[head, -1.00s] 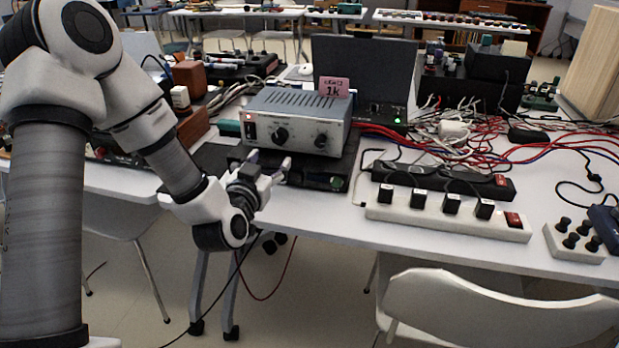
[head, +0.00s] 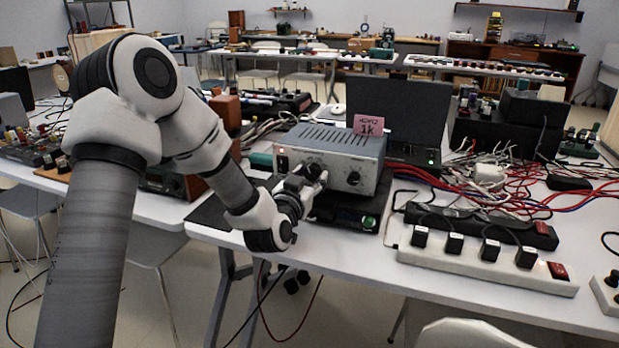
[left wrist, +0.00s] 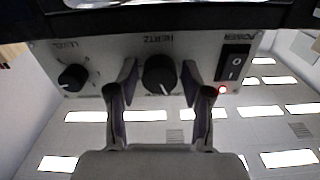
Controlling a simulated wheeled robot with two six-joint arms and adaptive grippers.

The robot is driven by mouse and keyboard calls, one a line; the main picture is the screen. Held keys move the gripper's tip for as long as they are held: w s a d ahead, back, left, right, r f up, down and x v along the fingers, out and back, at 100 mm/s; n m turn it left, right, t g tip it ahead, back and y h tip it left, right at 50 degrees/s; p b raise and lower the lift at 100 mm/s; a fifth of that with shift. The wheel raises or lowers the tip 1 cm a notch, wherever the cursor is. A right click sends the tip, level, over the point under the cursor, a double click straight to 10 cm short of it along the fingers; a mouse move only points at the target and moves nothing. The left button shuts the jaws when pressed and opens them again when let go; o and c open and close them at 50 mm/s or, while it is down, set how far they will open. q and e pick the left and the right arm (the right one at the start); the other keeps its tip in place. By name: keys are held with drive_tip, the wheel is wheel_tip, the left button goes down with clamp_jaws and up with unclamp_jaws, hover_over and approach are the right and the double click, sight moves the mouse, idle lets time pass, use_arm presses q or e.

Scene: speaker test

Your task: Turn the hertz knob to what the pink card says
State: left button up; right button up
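The pink card (head: 368,125) stands on top of the grey box (head: 330,143) and reads "1k" under a smaller word. The hertz knob (left wrist: 159,74) is black and round, with a white pointer line, in the middle of the panel in the left wrist view, where the labels appear upside down. My left gripper (left wrist: 159,80) is open, with one finger on each side of this knob and small gaps showing. In the head view my left gripper (head: 312,174) is at the box's front and partly hides the knob. My right gripper is not in view.
The level knob (left wrist: 72,77) is left of the hertz knob in the wrist view; the power switch (left wrist: 233,63) and its lit red lamp are close on the right. A black unit (head: 345,212) lies under the box. Power strips (head: 487,262) and tangled cables lie to the right.

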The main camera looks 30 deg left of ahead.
use_arm(q)
drive_tip(key=c, duration=0.6)
drive_tip(key=m+p, duration=0.3)
drive_tip(key=m, duration=0.1)
drive_tip(key=shift+a+r, duration=0.1)
drive_tip(key=shift+r, duration=0.15)
drive_tip(key=m+p, duration=0.4)
drive_tip(key=shift+m, duration=0.3)
drive_tip(key=m+p, duration=0.4)
drive_tip(key=m, duration=0.1)
drive_tip(key=shift+a+r, duration=0.1)
drive_tip(key=shift+s+m+p, duration=0.1)
drive_tip(key=shift+m+p, duration=0.85)
drive_tip(key=shift+m, duration=0.15)
